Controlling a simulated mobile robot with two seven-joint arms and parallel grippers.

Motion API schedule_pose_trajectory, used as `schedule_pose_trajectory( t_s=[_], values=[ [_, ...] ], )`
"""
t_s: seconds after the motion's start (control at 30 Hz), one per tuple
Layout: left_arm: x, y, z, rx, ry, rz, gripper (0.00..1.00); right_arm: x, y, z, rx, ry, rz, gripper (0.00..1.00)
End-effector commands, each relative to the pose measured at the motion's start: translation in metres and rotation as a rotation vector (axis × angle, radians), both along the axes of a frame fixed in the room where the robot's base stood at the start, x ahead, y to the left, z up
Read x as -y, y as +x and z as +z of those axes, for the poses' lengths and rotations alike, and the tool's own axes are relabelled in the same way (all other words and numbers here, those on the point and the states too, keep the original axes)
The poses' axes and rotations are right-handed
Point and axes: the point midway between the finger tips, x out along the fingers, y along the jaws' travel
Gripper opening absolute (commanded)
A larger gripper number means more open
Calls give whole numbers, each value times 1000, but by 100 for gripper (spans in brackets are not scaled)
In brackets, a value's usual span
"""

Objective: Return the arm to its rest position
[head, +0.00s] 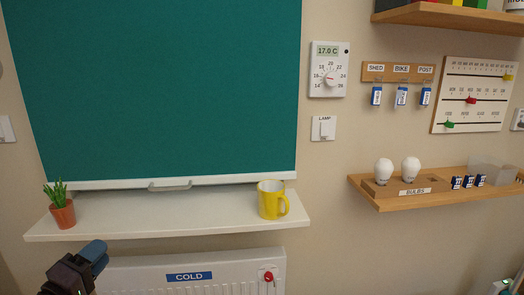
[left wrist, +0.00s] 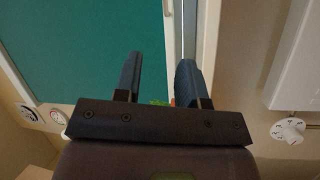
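My left gripper (head: 97,256) is at the lower left of the head view, in front of the wall below the white sill. In the left wrist view its two dark blue fingers (left wrist: 158,75) stand apart with nothing held between them. A bit of green plant and its pot show behind the fingers there, beyond them and partly hidden. My right gripper is not in view.
A white sill (head: 130,217) carries a potted plant (head: 62,207) and a yellow mug (head: 271,200) under a teal blind (head: 160,90). A radiator labelled COLD (head: 130,275) is below. A wooden shelf (head: 405,202) with bulbs juts out at right.

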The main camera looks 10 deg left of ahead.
Motion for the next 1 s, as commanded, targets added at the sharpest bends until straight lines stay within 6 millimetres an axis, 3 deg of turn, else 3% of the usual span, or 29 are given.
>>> schedule_pose_trajectory(
  t_s=[0.13,0.23,0.37,0.53,0.6,0.73,0.9,1.0],
  values=[
    [5,2,-18,-7,340,41,37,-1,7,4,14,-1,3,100],
    [14,-3,-50,-43,610,64,37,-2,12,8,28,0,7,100],
    [32,-26,-111,-128,968,61,37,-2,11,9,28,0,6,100],
    [64,-79,-196,-267,1330,-14,37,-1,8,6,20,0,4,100],
    [80,-105,-225,-325,1414,-56,37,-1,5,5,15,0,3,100],
    [108,-150,-265,-419,1436,-116,37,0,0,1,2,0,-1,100],
    [129,-188,-288,-494,1372,-150,37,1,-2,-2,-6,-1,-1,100],
    [129,-197,-292,-513,1364,-155,37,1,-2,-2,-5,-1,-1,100]
  ],
)
